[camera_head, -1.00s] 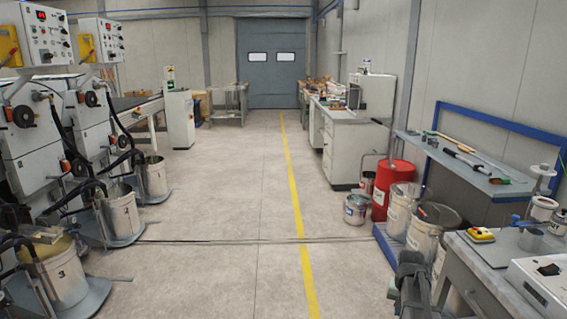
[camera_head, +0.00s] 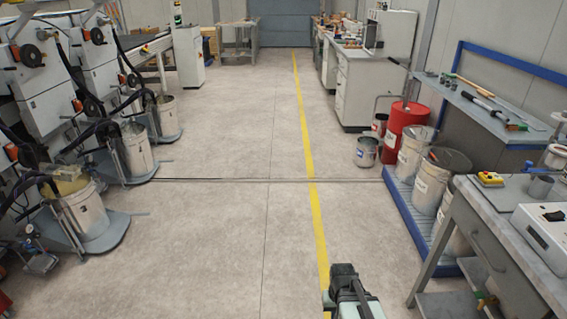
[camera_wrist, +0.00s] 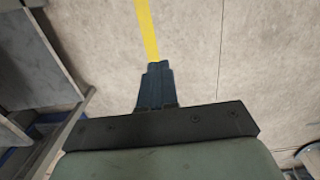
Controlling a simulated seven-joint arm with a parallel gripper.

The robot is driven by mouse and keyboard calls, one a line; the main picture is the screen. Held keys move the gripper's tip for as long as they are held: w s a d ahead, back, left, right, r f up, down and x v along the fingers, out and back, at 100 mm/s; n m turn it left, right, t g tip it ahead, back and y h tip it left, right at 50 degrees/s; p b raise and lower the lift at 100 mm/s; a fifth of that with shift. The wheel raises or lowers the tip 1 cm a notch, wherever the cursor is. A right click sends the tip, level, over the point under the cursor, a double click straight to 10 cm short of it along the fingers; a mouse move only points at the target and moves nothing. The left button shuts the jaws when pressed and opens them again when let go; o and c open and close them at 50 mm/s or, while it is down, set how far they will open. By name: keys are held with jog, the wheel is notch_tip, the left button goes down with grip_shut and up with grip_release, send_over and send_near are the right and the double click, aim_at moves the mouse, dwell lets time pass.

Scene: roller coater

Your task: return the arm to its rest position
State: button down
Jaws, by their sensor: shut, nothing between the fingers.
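My gripper (camera_head: 343,272) shows at the bottom of the head view, right of the middle, over the floor by the yellow line. In the wrist view my gripper (camera_wrist: 154,68) has its dark fingers together, with nothing between them. It points toward the concrete floor (camera_wrist: 210,45) and the yellow line (camera_wrist: 146,25). In the head view it is apart from the grey bench (camera_head: 500,255) on the right. Most of my arm is outside the head view.
On the right are the bench, a blue pallet (camera_head: 408,203) with pails, a red drum (camera_head: 403,130) and a wall shelf (camera_head: 480,100). White machines and pails, such as one near pail (camera_head: 85,212), line the left. The middle floor is clear.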

jog(key=s+f+g, duration=0.3)
jog(key=s+f, duration=0.5)
jog(key=s, duration=0.5)
jog(key=s+f+g, duration=0.3)
jog(key=s+f, duration=0.6)
jog(key=s, duration=0.5)
jog(key=shift+s+f, duration=0.15)
jog(key=shift+f, duration=0.05)
